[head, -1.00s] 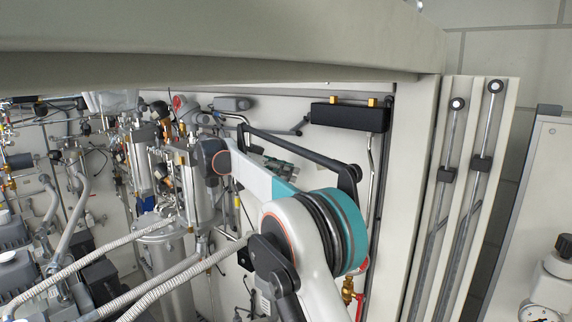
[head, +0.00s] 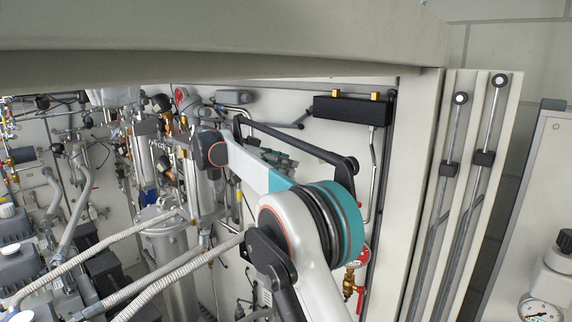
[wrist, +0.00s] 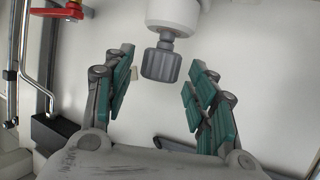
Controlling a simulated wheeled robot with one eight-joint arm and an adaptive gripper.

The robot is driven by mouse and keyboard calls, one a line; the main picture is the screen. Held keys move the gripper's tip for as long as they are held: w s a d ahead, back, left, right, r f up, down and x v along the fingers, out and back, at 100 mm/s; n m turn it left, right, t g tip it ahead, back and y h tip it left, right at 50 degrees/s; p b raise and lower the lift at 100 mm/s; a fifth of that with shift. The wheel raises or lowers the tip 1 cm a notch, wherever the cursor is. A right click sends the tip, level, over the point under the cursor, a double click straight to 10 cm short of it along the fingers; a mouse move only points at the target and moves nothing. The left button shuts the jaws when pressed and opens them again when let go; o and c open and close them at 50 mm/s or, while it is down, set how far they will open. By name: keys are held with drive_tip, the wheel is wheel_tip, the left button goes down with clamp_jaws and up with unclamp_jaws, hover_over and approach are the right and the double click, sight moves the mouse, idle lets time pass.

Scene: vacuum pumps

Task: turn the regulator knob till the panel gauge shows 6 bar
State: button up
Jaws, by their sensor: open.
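A dark grey ribbed knob (wrist: 160,65) sits at the end of a white rounded body (wrist: 173,12) in the wrist view. My gripper (wrist: 159,66) is open, with its teal-padded fingers on either side of the knob and a visible gap on both sides. How deep the knob sits between them is hard to tell. In the head view my gripper's teal fingers (head: 277,158) show partly behind my arm, and this knob is hidden. A round white-faced gauge (head: 541,310) is cut by the bottom right edge; its reading is too small to tell.
A black box (head: 350,110) is on the cabinet's back wall, with a red valve handle (head: 360,297) lower down. Pumps, pipes and ribbed hoses (head: 170,284) crowd the left. The cabinet's side frame (head: 408,170) stands right of my arm. A black-knobbed white unit (head: 556,262) is at far right.

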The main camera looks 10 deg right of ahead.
drive_tip(key=shift+s+a+r, duration=0.1)
drive_tip(key=shift+a, duration=0.1)
idle(0.3)
drive_tip(key=p+v, duration=0.2)
drive_tip(key=v, duration=0.4)
idle(0.3)
drive_tip(key=shift+d, duration=0.1)
